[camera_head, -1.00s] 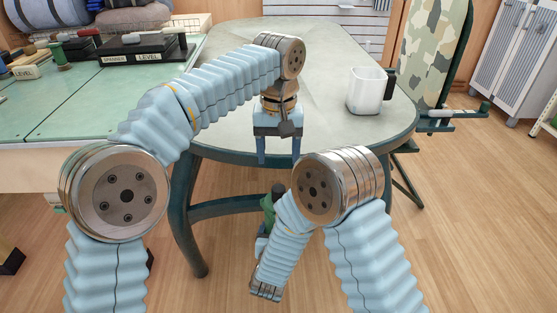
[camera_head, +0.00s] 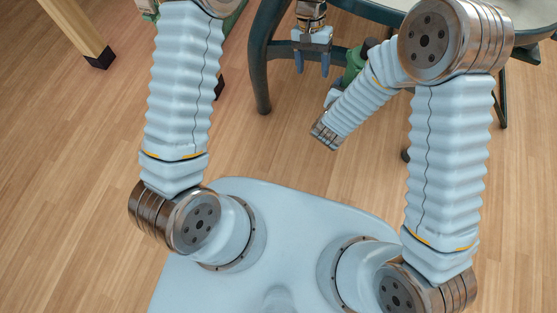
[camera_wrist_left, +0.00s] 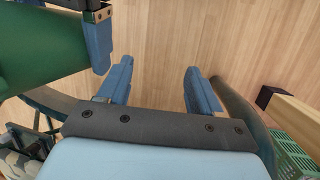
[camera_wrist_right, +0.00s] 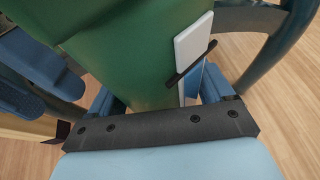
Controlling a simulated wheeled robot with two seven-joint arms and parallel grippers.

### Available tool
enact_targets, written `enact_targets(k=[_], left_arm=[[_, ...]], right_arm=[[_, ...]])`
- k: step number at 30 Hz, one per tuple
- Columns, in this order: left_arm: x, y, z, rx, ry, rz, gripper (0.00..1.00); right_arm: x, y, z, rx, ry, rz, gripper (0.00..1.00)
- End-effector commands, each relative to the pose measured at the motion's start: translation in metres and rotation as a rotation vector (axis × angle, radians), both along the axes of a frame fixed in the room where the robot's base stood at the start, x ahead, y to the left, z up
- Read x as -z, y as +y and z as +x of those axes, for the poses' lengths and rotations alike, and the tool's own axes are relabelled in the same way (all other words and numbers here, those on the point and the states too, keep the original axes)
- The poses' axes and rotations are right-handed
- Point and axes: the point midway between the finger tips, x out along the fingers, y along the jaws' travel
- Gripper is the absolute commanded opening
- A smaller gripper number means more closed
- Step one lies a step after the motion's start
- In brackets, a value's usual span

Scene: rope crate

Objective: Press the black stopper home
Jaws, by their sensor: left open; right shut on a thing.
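The black stopper (camera_head: 369,44) shows as a dark knob on top of a green vessel (camera_head: 354,64). I cannot tell how deep it sits. My right gripper (camera_wrist_right: 158,92) is shut on the green body, which fills the right wrist view between its fingers. My left gripper (camera_head: 312,63) is open and empty, left of the vessel in the head view. The left wrist view shows only floor between its fingers, with the green body (camera_wrist_left: 40,50) at upper left. The stopper is out of sight in both wrist views.
A round table (camera_head: 380,10) with a dark green frame and leg (camera_head: 258,70) stands behind the grippers. A wooden leg with a black foot (camera_head: 100,58) is at far left. A green crate (camera_wrist_left: 292,155) shows in the left wrist view.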

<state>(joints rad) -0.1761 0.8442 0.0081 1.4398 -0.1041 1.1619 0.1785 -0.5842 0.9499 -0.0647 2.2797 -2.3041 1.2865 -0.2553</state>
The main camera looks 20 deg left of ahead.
Motion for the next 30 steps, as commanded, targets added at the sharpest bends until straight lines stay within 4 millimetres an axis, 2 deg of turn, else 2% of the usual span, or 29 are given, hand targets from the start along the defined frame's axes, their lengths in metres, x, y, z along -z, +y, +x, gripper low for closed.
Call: enact_targets(k=[1,3,6,9,12,16,20,24,30], left_arm=[[0.033,0.002,-0.014,-0.017,-0.006,-0.021,0.65],[0.075,0.004,-0.034,-0.044,-0.034,-0.055,0.65],[0.126,0.007,-0.07,-0.093,-0.076,-0.096,0.65],[0.162,0.011,-0.112,-0.146,-0.12,-0.125,0.65],[0.184,0.015,-0.153,-0.196,-0.162,-0.142,0.65],[0.195,0.021,-0.196,-0.25,-0.209,-0.148,0.65],[0.196,0.026,-0.221,-0.283,-0.239,-0.144,0.65],[0.196,0.028,-0.231,-0.295,-0.255,-0.142,0.65],[0.196,0.028,-0.231,-0.296,-0.258,-0.142,0.65]], right_arm=[[-0.001,0.0,0.0,0.0,-0.002,0.001,0.18],[-0.001,0.0,0.0,0.0,-0.002,0.001,0.18],[-0.001,0.0,0.0,0.0,-0.002,0.001,0.18],[-0.001,0.0,0.0,0.0,-0.002,0.001,0.18],[-0.001,0.0,0.0,0.0,-0.002,0.001,0.18],[-0.001,0.0,0.0,0.0,-0.002,0.001,0.18],[-0.001,0.0,0.0,0.0,-0.002,0.001,0.18],[-0.001,0.0,0.0,0.0,-0.002,0.001,0.18],[-0.001,0.0,0.0,0.0,-0.002,0.001,0.18]])
